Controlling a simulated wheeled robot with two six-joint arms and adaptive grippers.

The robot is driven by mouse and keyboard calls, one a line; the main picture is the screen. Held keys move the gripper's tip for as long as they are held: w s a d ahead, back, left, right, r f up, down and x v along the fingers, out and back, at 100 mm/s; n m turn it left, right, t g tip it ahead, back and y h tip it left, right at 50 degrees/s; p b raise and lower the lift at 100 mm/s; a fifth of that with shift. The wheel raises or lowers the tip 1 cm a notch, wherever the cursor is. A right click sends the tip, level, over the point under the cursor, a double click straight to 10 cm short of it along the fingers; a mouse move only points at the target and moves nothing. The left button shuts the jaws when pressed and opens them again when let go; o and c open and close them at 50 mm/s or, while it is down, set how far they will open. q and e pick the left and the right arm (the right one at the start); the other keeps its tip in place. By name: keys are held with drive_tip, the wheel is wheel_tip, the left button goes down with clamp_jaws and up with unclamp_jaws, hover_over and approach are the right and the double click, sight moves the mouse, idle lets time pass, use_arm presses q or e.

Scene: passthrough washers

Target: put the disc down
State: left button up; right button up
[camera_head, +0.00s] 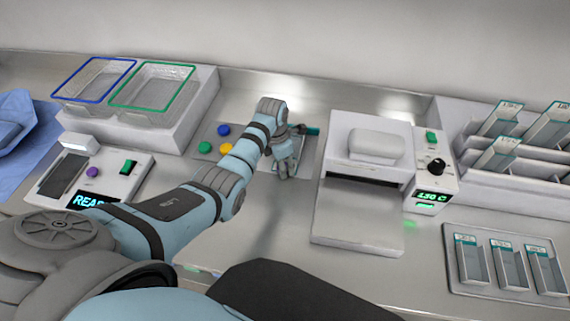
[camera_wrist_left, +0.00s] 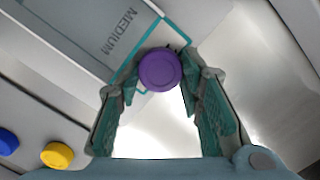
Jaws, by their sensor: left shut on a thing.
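My left gripper (camera_wrist_left: 160,85) is shut on a purple disc (camera_wrist_left: 159,69), held between its fingertips in the left wrist view. In that view the disc overlaps a corner of a teal-outlined area beside a panel marked MEDIUM (camera_wrist_left: 118,32). I cannot tell whether the disc touches the surface. In the head view the left gripper (camera_head: 285,168) points down at the right part of a grey board (camera_head: 207,131), and the disc is hidden there. A blue disc (camera_head: 223,130), a green disc (camera_head: 205,147) and a yellow disc (camera_head: 226,149) lie on the board's left part. My right gripper is not in view.
A white device with a tray (camera_head: 357,215) stands right of the gripper. A slide rack (camera_head: 515,176) and slide tray (camera_head: 457,281) are at right. The counter below the board is clear.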

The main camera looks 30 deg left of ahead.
use_arm(q)
drive_tip(key=o, duration=0.6)
drive_tip(key=shift+w, duration=0.1)
drive_tip(key=shift+r, duration=0.4)
drive_tip(key=r, duration=0.3)
drive_tip(key=r+p, duration=0.1)
drive_tip(key=r, duration=0.3)
drive_tip(key=s+r, duration=0.1)
drive_tip(key=r, duration=0.3)
drive_tip(key=shift+s+a+r, duration=0.1)
drive_tip(key=shift+a+r, duration=0.05)
drive_tip(key=shift+a, duration=0.2)
